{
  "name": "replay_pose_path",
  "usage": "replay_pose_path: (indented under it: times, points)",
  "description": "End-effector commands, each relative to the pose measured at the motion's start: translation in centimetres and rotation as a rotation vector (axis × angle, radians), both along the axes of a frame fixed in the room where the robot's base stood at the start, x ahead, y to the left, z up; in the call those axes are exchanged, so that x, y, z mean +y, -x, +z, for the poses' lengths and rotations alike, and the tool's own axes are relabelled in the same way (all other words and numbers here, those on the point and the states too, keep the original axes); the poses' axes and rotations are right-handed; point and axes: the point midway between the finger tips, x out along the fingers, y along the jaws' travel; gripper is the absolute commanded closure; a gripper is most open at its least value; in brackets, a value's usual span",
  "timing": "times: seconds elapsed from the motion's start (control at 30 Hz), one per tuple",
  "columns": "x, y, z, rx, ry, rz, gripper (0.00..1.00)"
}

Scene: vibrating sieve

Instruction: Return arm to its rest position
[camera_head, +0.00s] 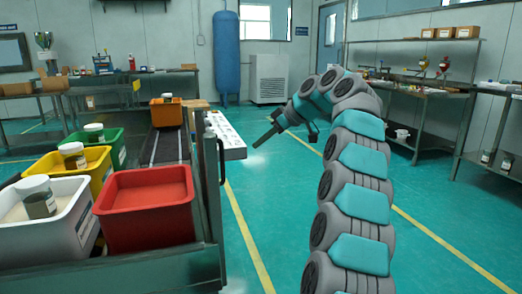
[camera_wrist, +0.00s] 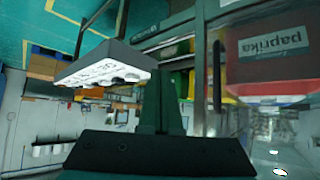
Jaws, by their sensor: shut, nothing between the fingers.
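My arm rises from the lower right of the head view and bends over at the top. My gripper (camera_head: 264,141) hangs at its end, shut and empty, over open floor to the right of the sieve machine's white panel (camera_head: 228,136). It points down and to the left, apart from the panel. In the wrist view my gripper (camera_wrist: 160,88) is shut with nothing in it. That view is strongly rotated, with the panel (camera_wrist: 105,68) to its left and a bin labelled paprika (camera_wrist: 275,45) at upper right.
A red bin (camera_head: 146,207), white bin (camera_head: 72,240), yellow bin (camera_head: 98,170) and green bin (camera_head: 116,150) stand on the machine at left, some with jars. An orange bin (camera_head: 166,113) stands farther back. Steel shelves (camera_head: 428,95) line the right wall. Floor between is clear.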

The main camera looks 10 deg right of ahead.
Motion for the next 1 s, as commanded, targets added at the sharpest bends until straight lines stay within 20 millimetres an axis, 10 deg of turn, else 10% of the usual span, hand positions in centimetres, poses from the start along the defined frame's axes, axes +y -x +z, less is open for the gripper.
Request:
replay_pose_path:
  times: [0.37,1.0]
  points:
    - [4.1,5.1,0.0,0.167,-0.041,-0.037,1.00]
    - [10.1,27.2,-9.9,0.649,0.125,-0.307,1.00]
